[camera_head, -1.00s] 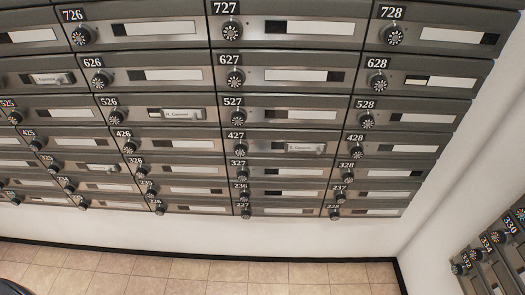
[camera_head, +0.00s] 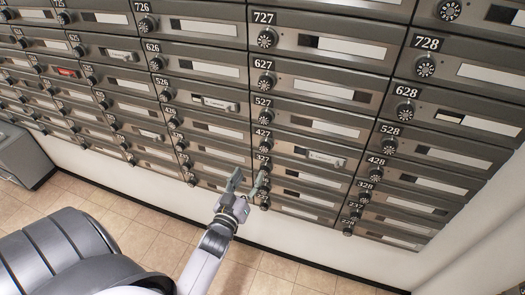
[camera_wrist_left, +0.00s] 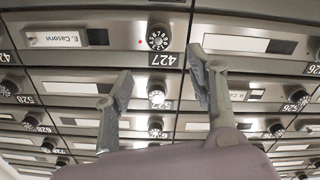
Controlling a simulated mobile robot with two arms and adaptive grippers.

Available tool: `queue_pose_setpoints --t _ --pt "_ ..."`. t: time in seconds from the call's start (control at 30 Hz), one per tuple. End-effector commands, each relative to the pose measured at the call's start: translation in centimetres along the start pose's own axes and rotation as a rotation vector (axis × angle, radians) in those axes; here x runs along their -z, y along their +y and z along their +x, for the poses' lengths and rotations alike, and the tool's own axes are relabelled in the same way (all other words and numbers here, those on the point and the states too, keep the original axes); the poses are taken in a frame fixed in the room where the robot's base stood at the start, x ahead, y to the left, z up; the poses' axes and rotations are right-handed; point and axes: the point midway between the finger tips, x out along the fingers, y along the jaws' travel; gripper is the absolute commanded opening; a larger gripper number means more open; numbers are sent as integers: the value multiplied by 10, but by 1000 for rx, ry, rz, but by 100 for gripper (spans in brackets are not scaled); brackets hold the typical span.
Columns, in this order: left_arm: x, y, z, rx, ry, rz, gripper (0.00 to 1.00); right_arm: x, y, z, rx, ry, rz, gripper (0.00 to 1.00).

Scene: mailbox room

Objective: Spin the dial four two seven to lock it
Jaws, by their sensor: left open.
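The 427 dial (camera_head: 265,146) is a round black knob with a pale face, below its 427 label on the mailbox wall. In the left wrist view, where the labels are upside down, the dial (camera_wrist_left: 158,38) sits at top centre with a small red dot beside it. My left gripper (camera_head: 249,182) is open and empty, below the 427 dial in the head view. In the left wrist view its fingers (camera_wrist_left: 159,63) spread to either side of the dial's column, apart from the dial. My right gripper is not in view.
Neighbouring dials are close by, such as the 527 dial (camera_head: 265,115) above. A name holder (camera_head: 325,158) is on the 427 door. A red tag (camera_head: 67,72) is on a box at left. The tiled floor (camera_head: 120,215) is clear. A grey cabinet (camera_head: 20,155) stands far left.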

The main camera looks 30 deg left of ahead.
Motion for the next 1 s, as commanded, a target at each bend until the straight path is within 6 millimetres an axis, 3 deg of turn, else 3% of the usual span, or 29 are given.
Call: queue_pose_setpoints --t 0.3,0.5,0.7,1.0 --pt "2 1 70 -1 1 0 51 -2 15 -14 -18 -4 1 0" --pt "0 0 101 1 -1 -1 51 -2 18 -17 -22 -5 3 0" --pt "0 0 116 0 0 0 51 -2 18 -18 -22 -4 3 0" --pt "-1 0 118 0 -2 1 51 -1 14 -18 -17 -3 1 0"
